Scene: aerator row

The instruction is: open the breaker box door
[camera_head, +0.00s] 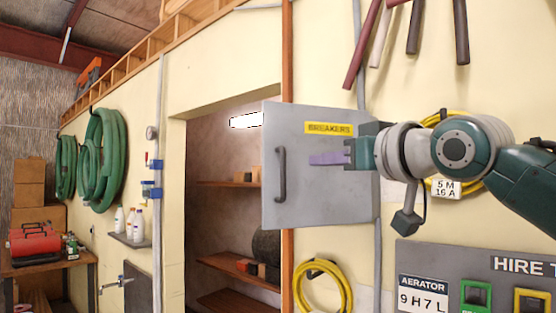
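The breaker box door (300,205) is a grey panel with a yellow BREAKERS label (329,128) at its top. A dark upright bar handle (281,174) is near its left edge. The left edge looks taller than the right and overlaps the doorway, so the door appears to stand out from the wall. The box interior is hidden. My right gripper (327,158), with purple fingers, is in front of the door's right half, pointing left and to the right of the handle. Contact and finger gap are unclear. My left gripper is out of view.
An open doorway with wooden shelves (228,262) is left of and behind the door. A yellow hose coil (323,286) hangs below it. A grey tool board (475,262) is at lower right, and dark red and grey rods (461,30) hang above.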

